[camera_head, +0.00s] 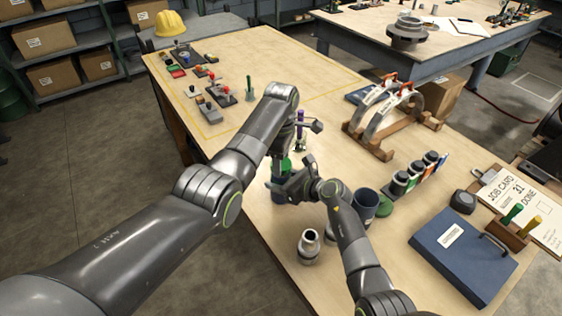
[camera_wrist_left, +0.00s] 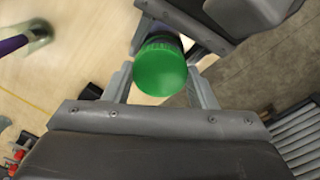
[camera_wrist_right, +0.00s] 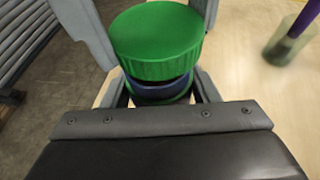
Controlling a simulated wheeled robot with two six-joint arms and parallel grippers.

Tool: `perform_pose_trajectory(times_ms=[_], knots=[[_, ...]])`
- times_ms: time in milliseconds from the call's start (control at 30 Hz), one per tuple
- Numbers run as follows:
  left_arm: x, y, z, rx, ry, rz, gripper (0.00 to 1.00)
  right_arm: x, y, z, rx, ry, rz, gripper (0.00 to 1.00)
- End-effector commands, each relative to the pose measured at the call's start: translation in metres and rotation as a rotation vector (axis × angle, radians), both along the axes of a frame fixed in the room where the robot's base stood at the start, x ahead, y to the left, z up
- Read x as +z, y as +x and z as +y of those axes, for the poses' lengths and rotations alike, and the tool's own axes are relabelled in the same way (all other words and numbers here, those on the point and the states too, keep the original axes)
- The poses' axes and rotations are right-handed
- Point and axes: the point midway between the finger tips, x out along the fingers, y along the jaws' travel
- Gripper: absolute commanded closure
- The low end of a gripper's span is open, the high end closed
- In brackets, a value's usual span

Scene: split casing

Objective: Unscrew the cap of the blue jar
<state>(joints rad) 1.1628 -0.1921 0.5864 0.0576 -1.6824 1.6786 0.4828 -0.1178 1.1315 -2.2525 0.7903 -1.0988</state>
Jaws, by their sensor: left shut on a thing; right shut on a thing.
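The blue jar with its green cap (camera_head: 286,165) is held between my two grippers over the near-left part of the bench. The jar's blue body (camera_wrist_right: 160,88) shows as a narrow band under the cap in the right wrist view; most of it is hidden. My left gripper (camera_wrist_left: 163,85) is shut on the green cap, which fills the space between its fingers. My right gripper (camera_wrist_right: 160,95) is shut on the jar's body just below the cap. I cannot tell whether the cap is loosened.
A dark blue cup (camera_head: 364,205) and a silver bottle (camera_head: 309,245) stand close to my right arm. A purple-handled tool (camera_head: 300,122) stands behind my grippers. A wooden rack with curved metal pieces (camera_head: 385,115) and a blue case (camera_head: 465,255) are to the right.

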Motion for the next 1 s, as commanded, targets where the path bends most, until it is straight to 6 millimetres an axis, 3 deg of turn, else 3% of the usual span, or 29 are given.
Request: perform_pose_trajectory(times_ms=[333,633,933,967,1000], knots=[[0.001,-0.001,0.0,0.0,0.001,0.003,0.76,0.0,0.0,0.0,0.0,0.001,0.001,1.0],[0.035,0.0,0.0,0.0,0.001,0.002,0.76,0.0,0.0,0.0,-0.001,0.0,0.0,1.0],[0.04,-0.001,0.0,0.0,0.0,0.004,0.76,0.0,0.0,0.0,-0.001,0.0,-0.001,1.0],[0.04,-0.001,0.0,0.0,0.001,0.004,0.76,0.0,0.0,0.0,-0.001,0.0,-0.001,0.42],[0.04,-0.001,0.0,0.0,0.001,0.004,0.76,0.0,0.0,0.0,-0.001,0.0,-0.001,0.37]])
